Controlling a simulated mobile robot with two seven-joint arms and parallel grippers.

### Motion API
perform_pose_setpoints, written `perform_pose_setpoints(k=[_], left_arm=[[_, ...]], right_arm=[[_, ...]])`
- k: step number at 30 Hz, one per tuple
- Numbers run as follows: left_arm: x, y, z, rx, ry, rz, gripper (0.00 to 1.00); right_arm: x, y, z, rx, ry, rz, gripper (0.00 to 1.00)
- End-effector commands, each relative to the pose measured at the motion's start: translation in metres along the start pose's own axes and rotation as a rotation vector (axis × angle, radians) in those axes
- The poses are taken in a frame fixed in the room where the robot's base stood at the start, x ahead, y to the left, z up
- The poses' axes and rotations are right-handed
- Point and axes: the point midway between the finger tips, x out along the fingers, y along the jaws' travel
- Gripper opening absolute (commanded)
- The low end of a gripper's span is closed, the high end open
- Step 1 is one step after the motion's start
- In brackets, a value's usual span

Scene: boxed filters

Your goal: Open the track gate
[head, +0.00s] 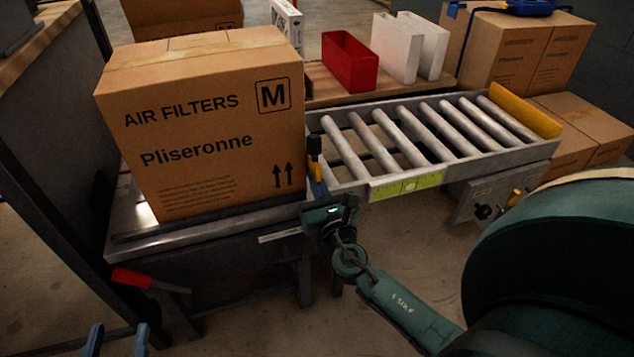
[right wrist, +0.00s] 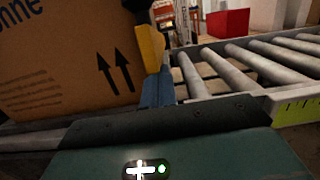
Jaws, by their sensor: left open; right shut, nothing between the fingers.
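The roller track (head: 430,140) runs from the table with the big box to a yellow plate at its far end. At the near end stands a yellow piece with a black top (head: 314,150), likely the track gate's handle; it is also in the right wrist view (right wrist: 150,45). My right gripper (head: 318,188) is shut and empty just below this piece. Its blue fingers (right wrist: 158,88) overlap the yellow part in the wrist view; I cannot tell whether they touch. My left gripper (head: 116,328) is open and empty at the bottom left, with only its fingertips showing.
A large air filter box (head: 205,130) stands on the metal table (head: 130,225) left of the track. A red-handled lever (head: 132,278) sticks out at the table's front left. A red bin (head: 349,62) and white bins stand behind the track. More cartons (head: 515,50) are at the right.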

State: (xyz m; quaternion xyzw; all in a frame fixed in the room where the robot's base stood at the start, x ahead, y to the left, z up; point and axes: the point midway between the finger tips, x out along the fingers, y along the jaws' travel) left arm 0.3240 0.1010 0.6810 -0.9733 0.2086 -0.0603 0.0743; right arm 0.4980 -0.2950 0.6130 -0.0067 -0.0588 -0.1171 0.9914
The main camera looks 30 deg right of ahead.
Motion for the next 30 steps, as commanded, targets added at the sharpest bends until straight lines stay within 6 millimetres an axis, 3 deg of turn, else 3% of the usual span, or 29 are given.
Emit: perform_pose_setpoints(k=[1, 3, 9, 23, 30], left_arm=[[0.0, -0.004, -0.009, -0.008, -0.039, -0.008, 0.41], [-0.001, -0.008, -0.008, -0.016, -0.094, -0.014, 0.41], [-0.006, -0.012, -0.002, -0.036, -0.21, -0.023, 0.41], [-0.007, -0.012, 0.003, -0.038, -0.23, -0.023, 0.41], [-0.005, -0.009, 0.006, -0.004, -0.142, -0.018, 0.41]], right_arm=[[0.004, 0.0, 0.019, 0.0, -0.005, 0.0, 0.0], [0.006, 0.0, 0.03, 0.0, -0.005, 0.0, 0.0], [0.01, 0.0, 0.048, -0.001, -0.006, -0.001, 0.0], [0.011, -0.001, 0.049, -0.001, -0.008, -0.001, 0.0], [0.015, -0.006, 0.03, -0.002, -0.006, 0.0, 0.0]])
